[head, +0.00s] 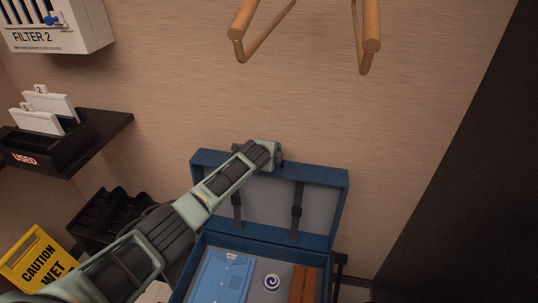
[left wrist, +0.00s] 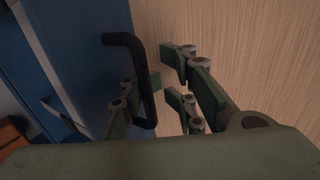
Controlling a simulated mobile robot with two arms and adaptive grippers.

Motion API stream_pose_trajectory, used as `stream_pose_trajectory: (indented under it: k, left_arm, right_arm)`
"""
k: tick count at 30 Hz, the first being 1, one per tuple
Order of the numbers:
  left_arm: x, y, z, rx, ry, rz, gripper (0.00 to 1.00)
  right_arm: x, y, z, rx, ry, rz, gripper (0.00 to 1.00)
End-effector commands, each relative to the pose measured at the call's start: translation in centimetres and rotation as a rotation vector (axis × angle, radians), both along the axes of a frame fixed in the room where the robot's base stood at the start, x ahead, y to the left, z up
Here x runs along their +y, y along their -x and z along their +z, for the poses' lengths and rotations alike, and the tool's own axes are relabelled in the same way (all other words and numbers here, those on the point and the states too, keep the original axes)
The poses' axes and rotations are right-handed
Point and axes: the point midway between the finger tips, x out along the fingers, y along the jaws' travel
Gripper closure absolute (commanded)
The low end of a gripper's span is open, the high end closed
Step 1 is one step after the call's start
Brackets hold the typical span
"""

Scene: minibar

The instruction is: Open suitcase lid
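The blue suitcase (head: 212,240) stands open against the wall, its contents showing. Its lid (head: 322,174) is raised about upright, with its grey lining and two dark straps facing me. My left arm reaches over the lid, and my left gripper (head: 268,153) is at the lid's top edge. In the left wrist view the lid's blue outer face (left wrist: 85,60) and its black handle (left wrist: 143,85) show. My left gripper (left wrist: 166,82) is open there, one finger at the handle and the others apart on the right. My right gripper is not in view.
Inside the suitcase are a blue folded shirt (head: 222,277), a swirl-patterned round item (head: 272,282) and a brown item (head: 303,285). A yellow caution sign (head: 38,262) and a black rack (head: 105,218) stand left. Wooden bars (head: 370,30) hang above.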

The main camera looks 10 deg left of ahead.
Motion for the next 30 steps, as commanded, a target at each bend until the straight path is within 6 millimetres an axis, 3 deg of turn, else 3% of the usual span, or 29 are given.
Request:
stream_pose_trajectory:
  k: [17,30]
  left_arm:
    - [-0.1,0.3,0.0,0.002,0.002,-0.001,0.83]
    - [0.1,3.5,2.4,0.0,0.001,0.0,0.83]
  right_arm:
    - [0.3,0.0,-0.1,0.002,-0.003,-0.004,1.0]
    - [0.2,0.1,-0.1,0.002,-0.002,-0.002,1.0]
